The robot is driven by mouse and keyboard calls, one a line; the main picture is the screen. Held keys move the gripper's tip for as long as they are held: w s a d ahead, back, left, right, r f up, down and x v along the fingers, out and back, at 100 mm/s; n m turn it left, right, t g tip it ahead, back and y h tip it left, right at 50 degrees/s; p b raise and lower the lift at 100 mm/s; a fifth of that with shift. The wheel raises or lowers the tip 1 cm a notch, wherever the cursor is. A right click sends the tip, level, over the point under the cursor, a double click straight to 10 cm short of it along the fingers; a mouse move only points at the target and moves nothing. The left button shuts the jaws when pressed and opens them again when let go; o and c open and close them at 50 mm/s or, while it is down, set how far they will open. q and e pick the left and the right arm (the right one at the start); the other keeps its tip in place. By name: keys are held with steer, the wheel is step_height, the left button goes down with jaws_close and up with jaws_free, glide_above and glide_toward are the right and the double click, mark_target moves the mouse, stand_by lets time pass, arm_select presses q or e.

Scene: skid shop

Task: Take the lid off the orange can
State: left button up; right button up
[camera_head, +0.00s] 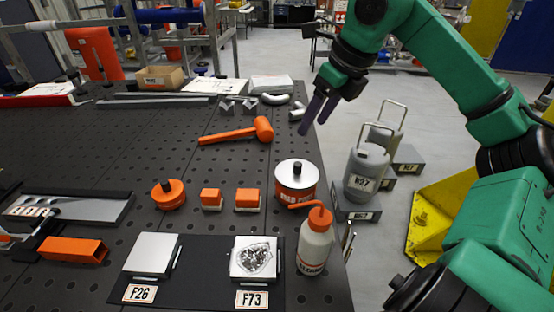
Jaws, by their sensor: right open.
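The orange can (297,198) stands on the dark perforated table near its right edge. Its silver lid (287,178) with a black knob on top sits on the can. Dark lettering shows on the can's side, partly hidden by the squeeze bottle's orange spout in front. My right gripper (318,116) is above and behind the can, over the table's right edge. Its two dark fingers point down, open, with nothing between them, clear of the lid. My left gripper is not in view.
A white squeeze bottle (314,247) stands just in front of the can. An orange mallet (240,132) lies behind it. Orange-topped blocks (247,198) and a round orange piece with a black knob (169,196) are left. Grey canisters (366,170) stand beyond the table's right edge.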

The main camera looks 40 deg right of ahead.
steer(key=p, duration=0.2)
glide_toward(298, 164)
steer(key=f, duration=0.2)
steer(key=x, duration=0.2)
steer(key=p+x, duration=0.1)
steer(key=x, duration=0.1)
steer(key=p+x, duration=0.1)
steer(key=x, duration=0.1)
steer(key=shift+w+f, duration=0.2)
steer(key=shift+w, duration=0.3)
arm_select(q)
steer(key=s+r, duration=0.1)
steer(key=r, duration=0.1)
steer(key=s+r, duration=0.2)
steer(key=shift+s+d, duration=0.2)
arm_select(e)
jaws_close()
